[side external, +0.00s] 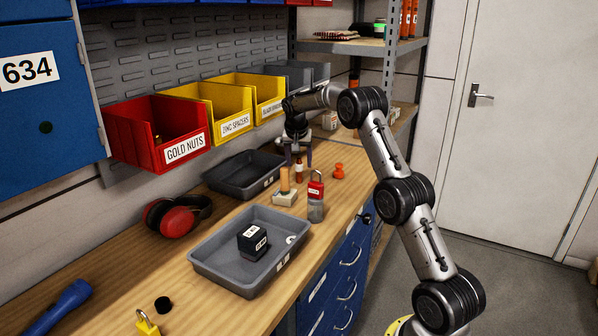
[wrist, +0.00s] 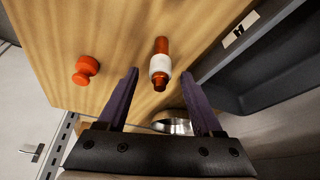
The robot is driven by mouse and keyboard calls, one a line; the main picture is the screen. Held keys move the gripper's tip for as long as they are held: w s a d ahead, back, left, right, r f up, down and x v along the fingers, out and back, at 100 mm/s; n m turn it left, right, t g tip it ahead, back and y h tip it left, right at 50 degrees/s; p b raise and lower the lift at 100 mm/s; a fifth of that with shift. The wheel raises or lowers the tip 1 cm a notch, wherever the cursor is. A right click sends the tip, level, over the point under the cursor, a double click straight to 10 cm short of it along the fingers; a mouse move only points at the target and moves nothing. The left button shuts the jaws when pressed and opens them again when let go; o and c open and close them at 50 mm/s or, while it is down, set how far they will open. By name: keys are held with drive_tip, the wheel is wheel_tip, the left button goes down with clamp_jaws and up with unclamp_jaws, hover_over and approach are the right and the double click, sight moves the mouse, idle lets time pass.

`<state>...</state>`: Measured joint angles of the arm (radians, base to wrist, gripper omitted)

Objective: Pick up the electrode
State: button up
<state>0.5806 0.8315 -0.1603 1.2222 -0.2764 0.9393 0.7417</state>
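The copper-coloured piece with a white band, which looks like the electrode (wrist: 161,47), is on the wooden bench in the wrist view. It also shows under my gripper in the side view (side external: 299,169). My gripper (wrist: 160,74) is open, with its two purple fingers apart and nothing between them. In the wrist view the electrode appears between and just beyond the fingertips. In the side view my gripper (side external: 298,158) points down above it, near the back of the bench. Whether the fingertips reach down to its height is unclear.
An orange knob (wrist: 86,70) stands to one side, with clear wood between. A dark grey tray (side external: 213,181) is on the other side.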

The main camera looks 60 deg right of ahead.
clamp_jaws()
drive_tip(key=shift+r, duration=0.15)
